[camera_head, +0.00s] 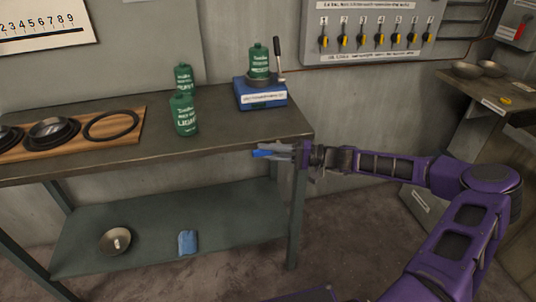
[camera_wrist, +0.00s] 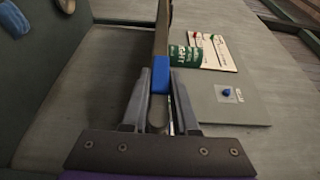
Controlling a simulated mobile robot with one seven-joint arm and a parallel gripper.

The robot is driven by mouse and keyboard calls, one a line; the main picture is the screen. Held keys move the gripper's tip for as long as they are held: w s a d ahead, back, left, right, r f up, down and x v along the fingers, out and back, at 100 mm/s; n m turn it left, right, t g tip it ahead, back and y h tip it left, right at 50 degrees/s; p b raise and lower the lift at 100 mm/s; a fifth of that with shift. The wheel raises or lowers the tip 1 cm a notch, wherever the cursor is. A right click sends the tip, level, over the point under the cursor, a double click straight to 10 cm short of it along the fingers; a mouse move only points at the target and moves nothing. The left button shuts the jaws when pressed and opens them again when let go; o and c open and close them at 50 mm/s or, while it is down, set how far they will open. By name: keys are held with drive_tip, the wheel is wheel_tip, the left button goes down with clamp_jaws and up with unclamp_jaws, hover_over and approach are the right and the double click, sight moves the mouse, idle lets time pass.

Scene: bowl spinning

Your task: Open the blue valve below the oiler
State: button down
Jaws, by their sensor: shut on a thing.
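My gripper (camera_head: 277,150) is at the front edge of the table, near its right corner, with its fingers pointing left. It is shut on a small bright blue piece (camera_head: 262,154). In the wrist view the blue piece (camera_wrist: 161,77) sits between the fingertips (camera_wrist: 160,92), in line with the table edge. I cannot tell whether this piece is the blue valve or how it is mounted. A green bottle on a blue base (camera_head: 262,96) with a black-handled lever stands on the table above and behind my gripper. I cannot tell whether it is the oiler.
Two green bottles (camera_head: 185,115) stand mid-table. A wooden board (camera_head: 128,127) with dark rings lies at left. The lower shelf (camera_head: 150,215) holds a bowl (camera_head: 115,240) and a blue cloth (camera_head: 187,242). The wrist view also shows a small blue knob (camera_wrist: 226,93) on a grey panel.

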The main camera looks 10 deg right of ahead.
drive_tip(key=shift+a, duration=0.1)
idle(0.4)
drive_tip(key=c, duration=0.7)
unclamp_jaws()
drive_tip(key=v, duration=1.7)
drive_tip(key=shift+d+f+p, duration=0.1)
drive_tip(key=shift+d+p, duration=0.15)
drive_tip(key=shift+p, duration=0.15)
